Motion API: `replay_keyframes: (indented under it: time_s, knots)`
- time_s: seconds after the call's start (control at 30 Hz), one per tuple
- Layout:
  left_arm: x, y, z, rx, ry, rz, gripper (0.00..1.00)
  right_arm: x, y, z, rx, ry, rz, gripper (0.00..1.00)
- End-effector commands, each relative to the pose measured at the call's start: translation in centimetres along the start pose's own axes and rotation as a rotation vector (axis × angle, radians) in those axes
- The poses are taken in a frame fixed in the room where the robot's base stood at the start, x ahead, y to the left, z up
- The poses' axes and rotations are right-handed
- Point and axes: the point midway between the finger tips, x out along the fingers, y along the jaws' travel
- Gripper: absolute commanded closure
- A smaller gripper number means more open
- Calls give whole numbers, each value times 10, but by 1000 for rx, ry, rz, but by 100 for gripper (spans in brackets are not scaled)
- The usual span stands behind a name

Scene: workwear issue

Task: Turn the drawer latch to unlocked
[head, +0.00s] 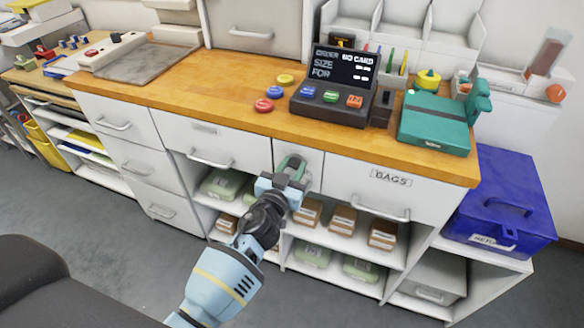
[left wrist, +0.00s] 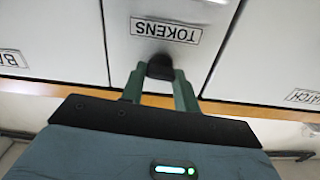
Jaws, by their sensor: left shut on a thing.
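The drawer latch (left wrist: 160,67) is a small black knob on a narrow white drawer front (left wrist: 203,62), just by a label reading TOKENS (left wrist: 165,31), upside down in the left wrist view. My left gripper (left wrist: 159,76) has its two green fingers closed on either side of the knob, gripping it. In the head view the left gripper (head: 293,163) is against the same narrow drawer front (head: 314,168), below the counter edge, and hides the latch there. I cannot tell which way the latch points. My right gripper is in neither view.
The BAGS drawer (head: 370,185) with a bar handle is right of the narrow drawer; another wide drawer (head: 203,141) is left. Open shelves below hold brown boxes (head: 342,219) and green packs. A blue lidded box (head: 505,200) stands at right. The counter (head: 215,88) carries an order terminal (head: 335,85).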

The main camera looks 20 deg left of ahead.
Motion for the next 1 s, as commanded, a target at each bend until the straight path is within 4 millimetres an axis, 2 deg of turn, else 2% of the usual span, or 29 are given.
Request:
replay_keyframes:
  time_s: [1.0]
  knots:
    - [0,3,2,914,0,1,92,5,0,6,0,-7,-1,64]
